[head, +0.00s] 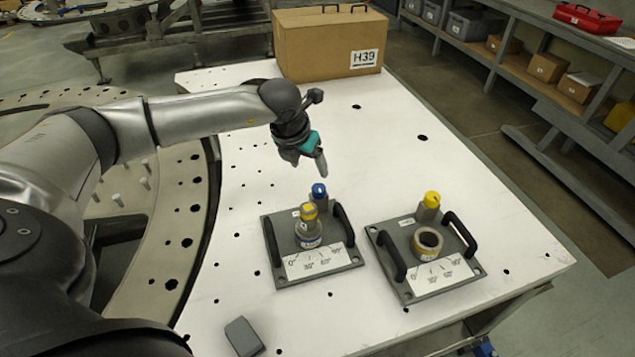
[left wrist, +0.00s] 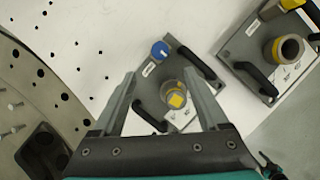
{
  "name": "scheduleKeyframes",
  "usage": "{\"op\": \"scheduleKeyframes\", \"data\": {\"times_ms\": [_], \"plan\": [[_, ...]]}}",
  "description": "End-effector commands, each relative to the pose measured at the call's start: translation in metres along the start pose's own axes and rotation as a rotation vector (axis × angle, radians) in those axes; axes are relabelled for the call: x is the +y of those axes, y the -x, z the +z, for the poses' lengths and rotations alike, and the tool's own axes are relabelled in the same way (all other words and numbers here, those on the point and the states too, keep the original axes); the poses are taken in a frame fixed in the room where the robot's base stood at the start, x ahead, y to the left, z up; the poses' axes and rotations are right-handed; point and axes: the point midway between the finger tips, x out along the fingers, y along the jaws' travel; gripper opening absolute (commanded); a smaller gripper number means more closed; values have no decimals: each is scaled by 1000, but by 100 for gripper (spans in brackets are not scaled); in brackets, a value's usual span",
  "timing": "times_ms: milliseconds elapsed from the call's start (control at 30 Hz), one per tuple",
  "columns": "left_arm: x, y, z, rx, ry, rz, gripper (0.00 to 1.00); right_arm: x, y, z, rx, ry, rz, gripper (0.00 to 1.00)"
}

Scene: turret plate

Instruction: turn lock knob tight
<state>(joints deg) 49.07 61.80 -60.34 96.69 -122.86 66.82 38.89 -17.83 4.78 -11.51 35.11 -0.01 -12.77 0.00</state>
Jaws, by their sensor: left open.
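The left grey plate (head: 272,247) carries a blue-topped lock knob (head: 319,191) at its back edge. In front of it stands a grey turret piece with a yellow top (head: 308,212) and a blue band at its foot. My left gripper (head: 308,163) is open and empty above and behind this plate, pointing down. In the left wrist view, the blue knob (left wrist: 160,50) lies beyond the spread fingertips (left wrist: 160,76), and the yellow-topped piece (left wrist: 176,100) shows between the fingers. The gripper touches neither. My right gripper is out of view.
A second plate (head: 422,293) on the right has a yellow-topped knob (head: 432,199), an open yellow-banded ring (head: 428,240) and two black handles. Black handles (head: 343,224) also flank the left plate. A cardboard box (head: 330,45) stands at the back; a grey block (head: 243,337) lies in front.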

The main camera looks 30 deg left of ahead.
Motion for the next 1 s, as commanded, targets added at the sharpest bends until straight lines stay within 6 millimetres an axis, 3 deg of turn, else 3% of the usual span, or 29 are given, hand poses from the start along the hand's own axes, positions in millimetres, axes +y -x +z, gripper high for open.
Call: {"op": "scheduleKeyframes", "data": {"times_ms": [600, 1000], "plan": [[-1, -89, -1, 2, 2, -1, 77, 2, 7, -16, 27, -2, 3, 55], [-1, -117, 0, 0, 0, -2, 77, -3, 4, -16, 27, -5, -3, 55]]}}
